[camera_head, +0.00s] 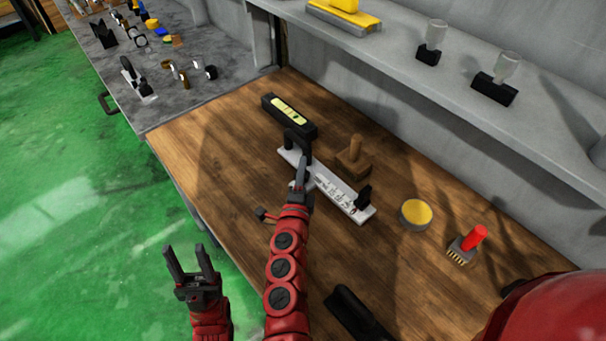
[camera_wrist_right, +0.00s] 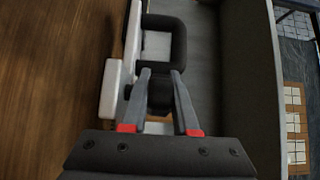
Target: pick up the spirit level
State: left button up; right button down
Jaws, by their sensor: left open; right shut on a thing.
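The spirit level (camera_head: 288,113), a black bar with a yellow-green vial, lies at the back of the wooden bench. A white scaled tool (camera_head: 338,189) with black fittings lies in front of it, its black loop (camera_head: 297,143) close to the level's near end. My right gripper (camera_head: 304,172) is at this tool. In the right wrist view my right gripper (camera_wrist_right: 160,76) is closed around a dark part below the black loop (camera_wrist_right: 179,44); the exact contact is partly hidden. My left gripper (camera_head: 186,256) is open and empty over the green floor, left of the bench.
A wooden-handled block (camera_head: 353,160), a round yellow-topped tin (camera_head: 416,213) and a red-handled brush (camera_head: 468,245) stand right of the tool. A grey shelf (camera_head: 420,75) runs along the back. A grey worktop (camera_head: 180,95) with several parts adjoins at left.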

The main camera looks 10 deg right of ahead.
jog(key=shift+w+d, duration=0.2)
jog(key=shift+w, duration=0.25)
jog(key=shift+f+p, duration=0.4)
jog(key=shift+f, duration=1.35)
jog(key=shift+f, duration=0.1)
jog(key=c, duration=0.7)
grip_release()
jog(key=shift+s+f, duration=0.1)
